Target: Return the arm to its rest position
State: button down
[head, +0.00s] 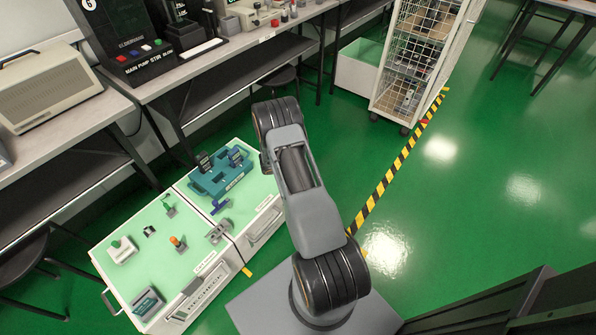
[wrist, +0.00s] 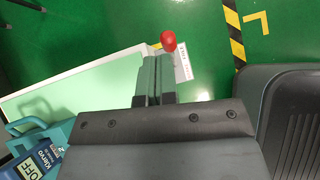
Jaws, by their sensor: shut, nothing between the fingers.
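My gripper (wrist: 154,62) shows in the wrist view with its two slim grey-green fingers pressed together and nothing between them. In the head view my arm (head: 305,205) rises from its mount and bends toward the bench, and the gripper cannot be made out there. A red ball-shaped knob (wrist: 168,41) appears just beyond the fingertips in the wrist view; whether it touches them is unclear. A blue handheld tester (wrist: 42,162) reading OFF sits in a teal holder at the lower left of the wrist view.
The teal rack (head: 222,172) with dark testers stands on a pale green-topped cabinet (head: 262,215) left of my arm. The adjoining top (head: 130,275) carries several small devices. A wire cage cart (head: 405,75) stands behind. Green floor (head: 470,190) is open on the right.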

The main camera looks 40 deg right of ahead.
jog(key=shift+a+r+p, duration=0.2)
jog(key=shift+a+r, duration=0.05)
jog(key=shift+r, duration=0.35)
jog(key=shift+a+r+p, duration=0.2)
jog(key=shift+a+r, duration=0.05)
jog(key=shift+r, duration=0.3)
jog(key=s+a+r+m+g+y+p, duration=0.2)
jog(key=s+a+r+m+g, duration=0.15)
jog(key=s+r+m, duration=0.5)
jog(key=s+a+r+m+t+y+p, duration=0.2)
jog(key=a+r+p, duration=0.4)
jog(key=r, duration=0.9)
jog(key=s+a+r+m+t+y+p, duration=0.2)
jog(key=a+r, duration=0.6)
jog(key=r, duration=0.8)
jog(key=s+a+r+m+t+y+p, duration=0.2)
jog(key=s+a+r+m+p, duration=0.4)
jog(key=r+p, duration=0.4)
notch_tip(320, 180, up, 6)
jog(key=shift+a+t+p, duration=0.35)
jog(key=shift+a, duration=0.15)
